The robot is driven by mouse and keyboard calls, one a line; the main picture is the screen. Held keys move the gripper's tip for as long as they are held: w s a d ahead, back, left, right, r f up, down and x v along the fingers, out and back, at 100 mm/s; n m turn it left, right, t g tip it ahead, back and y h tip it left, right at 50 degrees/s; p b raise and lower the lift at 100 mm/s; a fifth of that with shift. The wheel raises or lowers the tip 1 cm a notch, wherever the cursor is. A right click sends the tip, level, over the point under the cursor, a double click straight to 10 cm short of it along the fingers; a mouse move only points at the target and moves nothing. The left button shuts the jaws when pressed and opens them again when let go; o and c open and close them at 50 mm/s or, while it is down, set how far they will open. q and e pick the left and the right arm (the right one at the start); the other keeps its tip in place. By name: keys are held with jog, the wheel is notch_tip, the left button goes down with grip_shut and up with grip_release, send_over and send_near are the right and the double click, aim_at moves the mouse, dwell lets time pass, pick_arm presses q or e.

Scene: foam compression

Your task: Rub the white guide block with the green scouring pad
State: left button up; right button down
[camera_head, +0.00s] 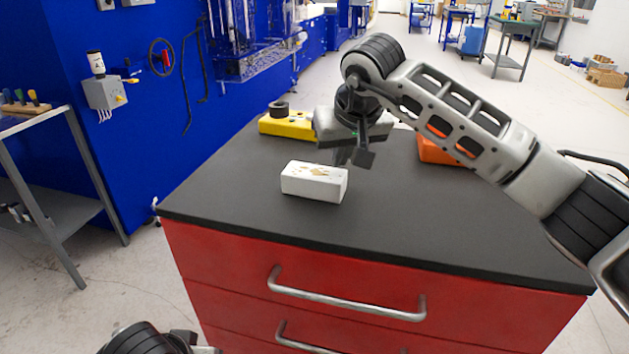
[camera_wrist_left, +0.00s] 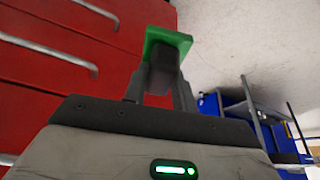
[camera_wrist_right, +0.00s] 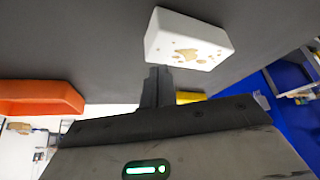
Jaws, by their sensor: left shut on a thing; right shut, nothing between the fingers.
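The white guide block (camera_head: 314,183) lies on the dark top of the red cabinet, with brown marks on its upper face. It also shows in the right wrist view (camera_wrist_right: 187,40). My right gripper (camera_head: 342,156) is shut and empty, just behind the block; its fingertips (camera_wrist_right: 158,72) look close to the block, but I cannot tell whether they touch. The green scouring pad (camera_wrist_left: 168,37) is held in my left gripper (camera_wrist_left: 162,75), whose fingers are shut on a dark part beneath the pad. The left gripper is low beside the red drawers, and the pad is outside the head view.
A yellow object (camera_head: 286,126) with a dark ring on it stands at the back of the cabinet top (camera_head: 400,215). An orange tray-like object (camera_head: 437,152) is behind my right arm. The front of the top is clear. Drawer handles (camera_head: 345,300) stick out in front.

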pick_arm(q)
jog(key=shift+f, duration=0.35)
pick_arm(e)
jog(key=shift+f, duration=0.5)
pick_arm(q)
jog(key=shift+r, duration=0.1)
